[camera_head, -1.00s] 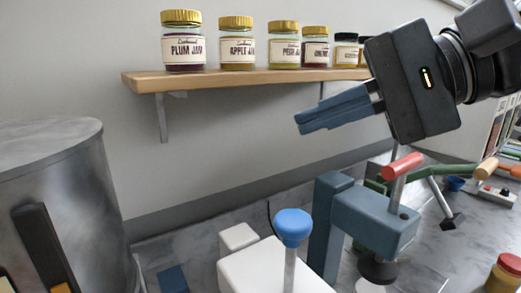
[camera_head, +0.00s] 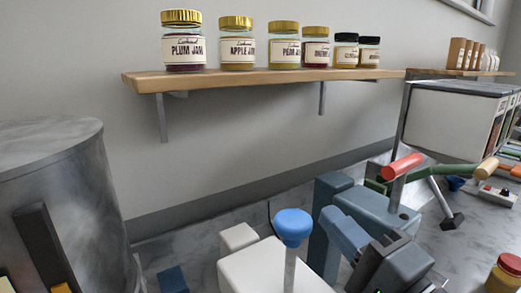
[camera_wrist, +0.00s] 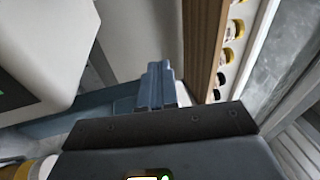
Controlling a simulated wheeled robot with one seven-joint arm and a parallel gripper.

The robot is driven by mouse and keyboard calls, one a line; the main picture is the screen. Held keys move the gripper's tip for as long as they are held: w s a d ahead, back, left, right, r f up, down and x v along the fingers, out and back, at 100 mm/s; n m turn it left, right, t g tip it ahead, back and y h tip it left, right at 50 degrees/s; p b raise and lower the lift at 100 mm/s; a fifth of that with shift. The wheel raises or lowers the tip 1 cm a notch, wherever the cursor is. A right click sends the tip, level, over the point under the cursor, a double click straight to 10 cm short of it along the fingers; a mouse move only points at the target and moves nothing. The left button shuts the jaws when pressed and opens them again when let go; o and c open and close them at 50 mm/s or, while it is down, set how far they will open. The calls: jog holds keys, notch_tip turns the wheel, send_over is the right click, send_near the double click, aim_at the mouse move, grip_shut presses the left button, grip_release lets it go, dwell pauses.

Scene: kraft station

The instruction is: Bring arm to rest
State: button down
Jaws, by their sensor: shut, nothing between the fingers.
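My gripper (camera_head: 333,218) is low at the lower right of the head view. Its blue fingers are together with nothing between them, and they point up and to the left. They overlap the blue-grey press-like device (camera_head: 375,213) with the red handle in the picture; I cannot tell whether they touch it. In the wrist view, my gripper (camera_wrist: 158,68) shows its shut fingers in the middle, with a wooden shelf board to the right. The rest of my arm is mostly out of the head view.
The wooden shelf (camera_head: 250,78) holds several jam jars. A large grey metal drum (camera_head: 55,165) stands at left. A blue-knobbed lever (camera_head: 292,226) rises by a white box (camera_head: 262,270). A red-lidded jar (camera_head: 506,273) is at lower right. The wall space below the shelf is clear.

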jog(key=s+d+f+n+g+h, duration=0.1)
jog(key=s+d+f+h, duration=0.25)
jog(key=s+f, duration=0.45)
jog(key=s+d+f+n+h, duration=0.1)
jog(key=s+d+f+h, duration=0.1)
jog(key=s+f+h, duration=0.45)
jog(key=s+d+f+n, duration=0.1)
jog(key=s+d+n, duration=0.1)
jog(key=s, duration=0.4)
jog(key=s+d+f+n+g+b, duration=0.1)
jog(key=s+f+n, duration=0.1)
jog(key=s+n, duration=0.2)
jog(key=s+d+f+n+g, duration=0.1)
jog(key=s+n, duration=0.3)
jog(key=s, duration=0.6)
jog(key=shift+d+f+y, duration=0.4)
jog(key=shift+d+f, duration=0.15)
jog(key=shift+d, duration=0.3)
jog(key=shift+s, duration=0.2)
